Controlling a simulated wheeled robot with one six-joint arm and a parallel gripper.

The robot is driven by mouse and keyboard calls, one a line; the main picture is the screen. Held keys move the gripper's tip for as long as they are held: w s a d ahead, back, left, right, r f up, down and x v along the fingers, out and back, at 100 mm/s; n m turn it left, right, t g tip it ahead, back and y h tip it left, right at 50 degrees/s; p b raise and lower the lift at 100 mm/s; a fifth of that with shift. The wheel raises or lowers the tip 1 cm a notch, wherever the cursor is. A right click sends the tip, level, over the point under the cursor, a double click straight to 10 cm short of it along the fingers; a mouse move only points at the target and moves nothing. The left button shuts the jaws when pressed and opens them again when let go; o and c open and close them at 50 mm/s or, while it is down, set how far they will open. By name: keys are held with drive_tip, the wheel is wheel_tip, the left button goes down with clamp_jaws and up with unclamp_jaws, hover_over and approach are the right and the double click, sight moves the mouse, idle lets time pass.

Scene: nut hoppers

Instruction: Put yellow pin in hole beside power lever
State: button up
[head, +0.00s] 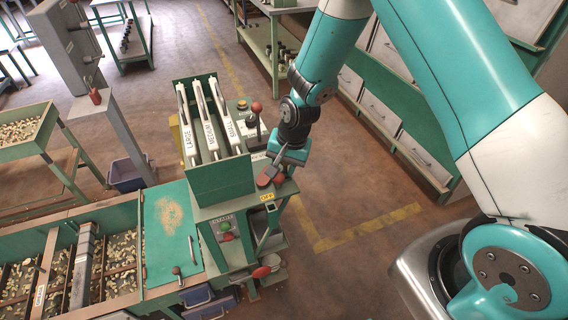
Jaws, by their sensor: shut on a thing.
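My gripper (278,163) points down at the right end of the green machine. Its narrow fingers are shut at a flat red handle (265,178) above a yellow OFF label (267,197). The handle may be the power lever, but this view does not settle it. The fingertips are small, so the exact grip is hard to see. A lever with a red ball knob (256,107) stands behind, with a small yellow knob (242,104) near it. I cannot make out a yellow pin for certain, nor a hole beside the handle.
Three white tubes marked LARGE, MEDIUM and SMALL stand in a green box (222,180) left of my gripper. A START panel (226,228) with green and red buttons is in front. Hoppers of nuts (120,250) fill the lower left.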

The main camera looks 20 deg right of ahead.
drive_tip(key=shift+f, duration=0.15)
drive_tip(key=o, duration=1)
wheel_tip(320, 180, up, 17)
drive_tip(key=s+d+b, duration=0.1)
drive_tip(key=s+d, duration=0.1)
drive_tip(key=shift+d+b, duration=0.35)
